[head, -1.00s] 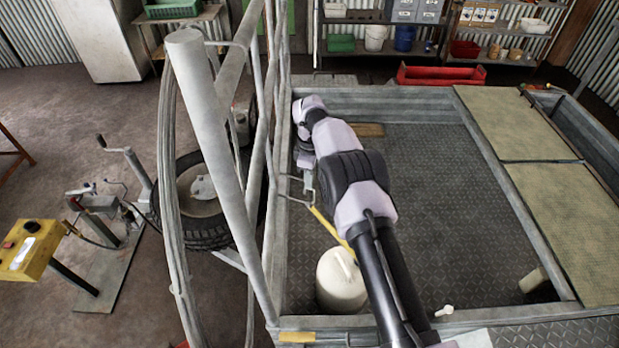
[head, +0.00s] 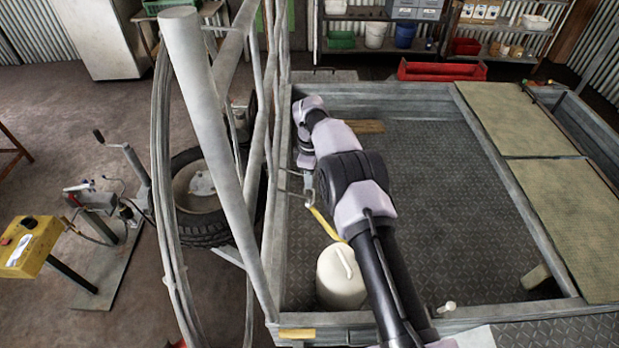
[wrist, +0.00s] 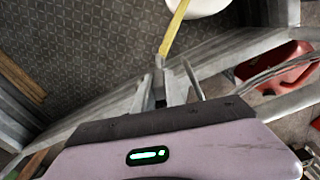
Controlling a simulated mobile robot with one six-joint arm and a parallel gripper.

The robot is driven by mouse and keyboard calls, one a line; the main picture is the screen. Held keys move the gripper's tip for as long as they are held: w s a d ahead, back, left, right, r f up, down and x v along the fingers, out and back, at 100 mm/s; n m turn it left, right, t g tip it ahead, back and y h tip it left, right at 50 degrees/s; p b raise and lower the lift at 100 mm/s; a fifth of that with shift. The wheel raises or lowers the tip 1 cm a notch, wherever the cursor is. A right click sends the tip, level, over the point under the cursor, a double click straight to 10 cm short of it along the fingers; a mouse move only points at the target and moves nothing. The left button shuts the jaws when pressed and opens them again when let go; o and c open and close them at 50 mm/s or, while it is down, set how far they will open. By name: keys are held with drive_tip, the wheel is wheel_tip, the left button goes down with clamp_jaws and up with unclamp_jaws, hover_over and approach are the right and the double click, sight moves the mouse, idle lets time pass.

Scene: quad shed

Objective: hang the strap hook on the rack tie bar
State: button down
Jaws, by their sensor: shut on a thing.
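My gripper (head: 307,183) hangs just inside the left wall of the trailer bed, beside the grey tube rack (head: 208,130). It is shut on the end of the yellow strap (head: 326,224), where the hook is; the hook itself is mostly hidden. In the wrist view, the strap (wrist: 174,28) runs away from between the fingertips (wrist: 162,80) toward the white container. A thin grey bar frame (head: 288,182) shows close to the left of my gripper in the head view. I cannot tell whether it is the tie bar, or whether the hook touches it.
The white container (head: 341,276) stands in the bed's near left corner, close to my arm. The bed floor (head: 440,220) to the right is largely clear.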

drive_tip(key=shift+f, duration=0.35)
drive_tip(key=c, duration=1.3)
unclamp_jaws()
drive_tip(key=o, duration=0.5)
drive_tip(key=shift+c, duration=0.2)
drive_tip(key=shift+r+p, duration=2.8)
drive_tip(key=shift+r, duration=1.75)
